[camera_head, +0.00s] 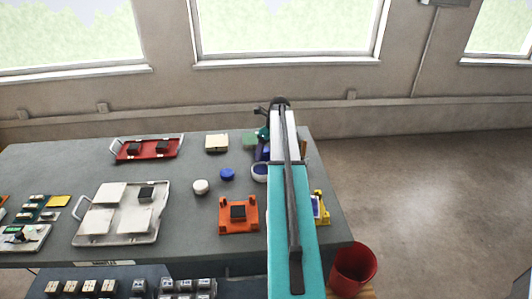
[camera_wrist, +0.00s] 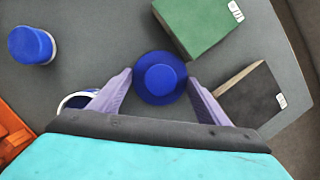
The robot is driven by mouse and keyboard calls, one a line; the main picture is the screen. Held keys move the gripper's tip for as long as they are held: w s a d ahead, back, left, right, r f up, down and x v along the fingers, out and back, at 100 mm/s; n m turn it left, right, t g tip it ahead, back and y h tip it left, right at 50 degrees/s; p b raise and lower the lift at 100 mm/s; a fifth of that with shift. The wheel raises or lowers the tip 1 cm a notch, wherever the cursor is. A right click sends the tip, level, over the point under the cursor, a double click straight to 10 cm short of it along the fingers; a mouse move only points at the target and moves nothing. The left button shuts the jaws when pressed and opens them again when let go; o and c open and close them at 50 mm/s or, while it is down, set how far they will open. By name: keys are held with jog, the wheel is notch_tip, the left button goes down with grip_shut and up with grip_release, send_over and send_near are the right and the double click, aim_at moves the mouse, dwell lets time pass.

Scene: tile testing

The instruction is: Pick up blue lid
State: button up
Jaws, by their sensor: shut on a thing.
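The blue lid (camera_wrist: 160,78) is a round disc with a raised knob, seen from above in the wrist view. My gripper (camera_wrist: 159,77) has its two purple fingers on either side of it and is shut on its rim. I cannot tell whether the lid is clear of the table. In the head view, my arm hides part of this area, and a bit of blue (camera_head: 262,153) shows beside it.
A green box (camera_wrist: 200,22) and a dark box (camera_wrist: 250,97) stand close on the right. A white-and-blue round container (camera_wrist: 76,102) is partly behind my left finger. A blue-topped round item (camera_wrist: 32,45) is at left. A red bin (camera_head: 353,269) stands beyond the table edge.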

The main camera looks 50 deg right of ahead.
aim_at(266, 150)
jog(key=shift+r, duration=0.1)
notch_tip(266, 150, up, 10)
jog(key=b, duration=0.2)
jog(key=shift+b, duration=0.3)
dwell(0.7)
jog(key=w+a+f+n+g+y, duration=0.15)
jog(key=a+n, duration=0.25)
jog(key=a, duration=0.6)
jog(key=w+a+n, duration=0.3)
jog(key=a+n, duration=0.1)
jog(key=a, duration=0.5)
jog(key=w+a+n+y, duration=0.1)
jog(key=w+a+n, duration=0.25)
jog(key=a, duration=0.65)
jog(key=s+a+n+g, duration=0.1)
jog(key=a+n, duration=0.3)
jog(key=a, duration=0.4)
jog(key=s+a+n+g, duration=0.1)
jog(key=s+a+n, duration=0.1)
jog(key=a+n, duration=0.3)
jog(key=s+a+f+n+g, duration=0.1)
jog(key=a+n, duration=0.3)
jog(key=a, duration=0.8)
jog(key=shift+s+a+f+g, duration=0.1)
jog(key=shift+s+a+g, duration=0.15)
jog(key=shift+s+a, duration=0.2)
jog(key=shift+d, duration=0.1)
jog(key=shift+d, duration=0.15)
